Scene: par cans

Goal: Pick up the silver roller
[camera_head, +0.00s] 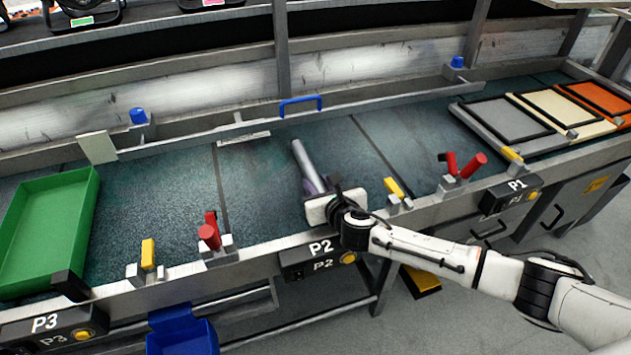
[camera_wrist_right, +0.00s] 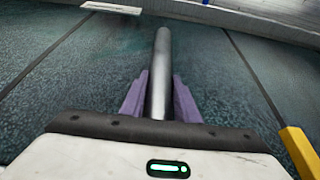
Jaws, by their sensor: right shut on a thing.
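The silver roller (camera_head: 307,165) is a smooth grey metal cylinder over the dark bench surface in the P2 section. Its far end points away toward the back of the bench. My right gripper (camera_head: 317,186) is shut on its near end. In the right wrist view the silver roller (camera_wrist_right: 162,65) stands between the two purple fingers of my right gripper (camera_wrist_right: 159,92), and its near end is hidden by the gripper body. I cannot tell whether the roller touches the bench. My left gripper is not in view.
A green tray (camera_head: 45,232) is at the left. Red-handled clamps (camera_head: 208,236) and yellow blocks (camera_head: 393,188) line the front rail. Grey, cream and orange framed panels (camera_head: 505,117) lie at the right. A blue handle (camera_head: 300,105) is on the back rail. The bench around the roller is clear.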

